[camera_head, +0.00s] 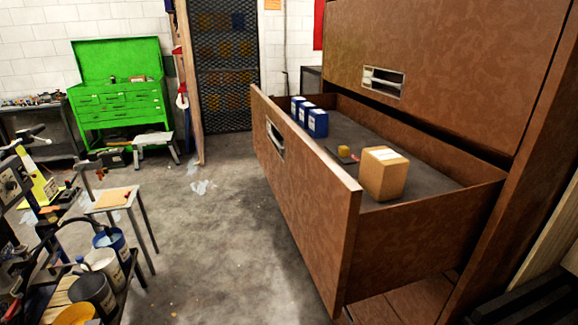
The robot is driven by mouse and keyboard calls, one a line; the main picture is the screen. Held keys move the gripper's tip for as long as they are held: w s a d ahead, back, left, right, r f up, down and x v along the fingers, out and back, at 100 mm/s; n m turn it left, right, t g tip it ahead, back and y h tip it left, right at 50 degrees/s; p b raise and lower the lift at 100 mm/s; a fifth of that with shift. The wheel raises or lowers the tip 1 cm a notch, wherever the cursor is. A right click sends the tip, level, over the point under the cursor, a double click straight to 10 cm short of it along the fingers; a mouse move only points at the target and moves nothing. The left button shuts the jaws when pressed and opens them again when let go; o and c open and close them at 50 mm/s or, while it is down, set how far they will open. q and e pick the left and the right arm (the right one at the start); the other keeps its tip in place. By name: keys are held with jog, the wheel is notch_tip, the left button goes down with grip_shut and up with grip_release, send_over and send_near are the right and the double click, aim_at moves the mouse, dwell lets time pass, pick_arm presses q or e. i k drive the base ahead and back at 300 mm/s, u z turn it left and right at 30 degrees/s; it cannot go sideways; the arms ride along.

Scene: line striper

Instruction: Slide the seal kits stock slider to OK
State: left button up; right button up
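No stock slider that I can identify for certain shows in the head view. A brown drawer (300,215) stands pulled open from a large brown cabinet (440,50). Inside it, a small yellow block (343,150) sits by a small dark flat piece with a red bit beside it, too small to make out. A cardboard box (384,174) with a pale label stands near the drawer's front right. Several blue boxes (317,123) stand in a row at its far left. No lettering is readable. Neither of my grippers is in view.
A green tool chest (118,103) and a mesh panel (226,65) stand at the back. Paint buckets (103,262) and a small table (112,199) are at the left. Grey floor (215,240) lies clear between these and the drawer.

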aim_at(343, 151)
jog(key=z, duration=0.15)
jog(key=i, duration=0.9)
jog(key=z, duration=1.8)
